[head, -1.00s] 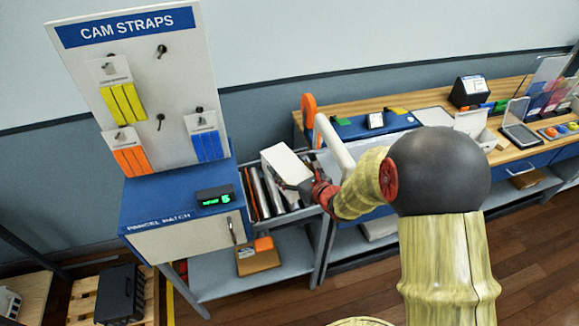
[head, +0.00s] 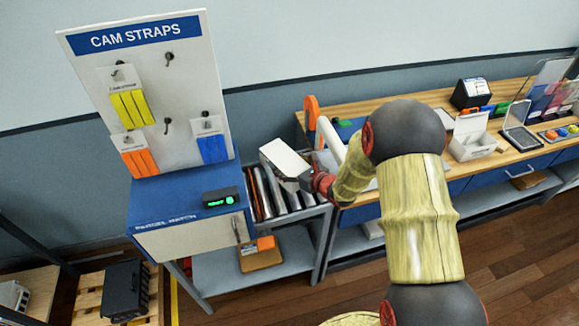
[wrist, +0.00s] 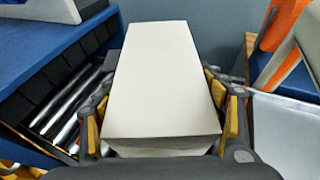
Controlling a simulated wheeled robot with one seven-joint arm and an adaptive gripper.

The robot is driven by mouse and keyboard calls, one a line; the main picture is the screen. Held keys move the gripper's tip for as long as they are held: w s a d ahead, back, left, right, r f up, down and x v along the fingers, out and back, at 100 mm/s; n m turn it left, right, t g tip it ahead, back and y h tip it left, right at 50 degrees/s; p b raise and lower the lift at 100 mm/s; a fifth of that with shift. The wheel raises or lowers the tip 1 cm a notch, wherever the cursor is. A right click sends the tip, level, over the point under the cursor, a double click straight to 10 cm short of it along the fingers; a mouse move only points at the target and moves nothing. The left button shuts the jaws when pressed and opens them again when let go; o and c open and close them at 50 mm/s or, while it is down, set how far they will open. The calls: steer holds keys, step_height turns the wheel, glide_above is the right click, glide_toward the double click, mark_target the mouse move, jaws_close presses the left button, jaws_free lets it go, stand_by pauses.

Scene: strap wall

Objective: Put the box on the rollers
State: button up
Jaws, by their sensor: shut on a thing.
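A plain white box (head: 282,158) is above or at the metal rollers, which sit between the blue parcel station and the wooden bench. In the wrist view the box (wrist: 162,85) fills the middle, with a yellow-padded finger on each side of it. My gripper (head: 304,180) is shut on the box at its near end. The rollers (head: 263,192) show to the left of and below the box; in the wrist view they (wrist: 72,98) lie left of it. Whether the box touches the rollers cannot be told.
The blue parcel station (head: 185,208) with the cam straps board (head: 152,95) stands left of the rollers. A lower shelf (head: 215,275) holds a brown box (head: 261,255).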

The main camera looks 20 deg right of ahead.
mark_target(291, 187)
steer(key=shift+f+b, duration=1.3)
steer(key=shift+f, duration=1.45)
steer(key=shift+f, duration=0.3)
steer(key=o, duration=1.3)
steer(key=shift+o, duration=0.5)
steer(key=shift+s, duration=0.1)
steer(key=v, duration=1.2)
